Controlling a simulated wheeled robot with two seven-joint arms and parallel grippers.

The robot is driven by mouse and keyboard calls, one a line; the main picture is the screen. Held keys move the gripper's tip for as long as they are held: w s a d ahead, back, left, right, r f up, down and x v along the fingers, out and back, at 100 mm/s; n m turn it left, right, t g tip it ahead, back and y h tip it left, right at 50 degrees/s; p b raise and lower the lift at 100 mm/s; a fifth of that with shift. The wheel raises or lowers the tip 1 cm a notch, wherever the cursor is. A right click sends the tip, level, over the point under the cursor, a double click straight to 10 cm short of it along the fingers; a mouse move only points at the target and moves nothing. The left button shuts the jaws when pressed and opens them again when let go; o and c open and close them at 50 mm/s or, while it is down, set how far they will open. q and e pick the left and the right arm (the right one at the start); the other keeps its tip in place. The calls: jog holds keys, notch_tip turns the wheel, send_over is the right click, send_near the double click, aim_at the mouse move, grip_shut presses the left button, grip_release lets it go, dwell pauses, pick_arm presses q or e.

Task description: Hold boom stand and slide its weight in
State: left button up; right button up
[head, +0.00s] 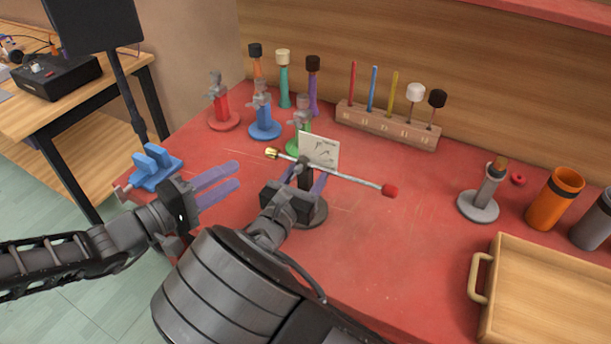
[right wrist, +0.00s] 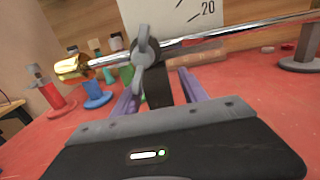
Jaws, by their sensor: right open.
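The boom stand has a dark round base (head: 318,216), a dark post (right wrist: 158,88) and a silver boom rod (head: 345,176) across its top. A brass weight (head: 271,153) sits at the rod's left end; it also shows in the right wrist view (right wrist: 72,68). A red tip (head: 390,190) is at the rod's right end. My right gripper (head: 305,181) is open, its purple fingers on either side of the post, with a grey clamp knob (right wrist: 145,48) just above. Finger contact cannot be told. My left gripper (head: 238,175) is open and empty, left of the stand, apart from the weight.
A white scale card (head: 319,150) stands behind the rod. Blue (head: 264,128), red (head: 223,119) and green (head: 299,143) stands are behind the weight. A blue block fixture (head: 156,168) is at the left edge. A wooden tray (head: 485,277) is at right.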

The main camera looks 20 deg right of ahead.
grip_shut()
dwell(0.5)
dwell(1.9)
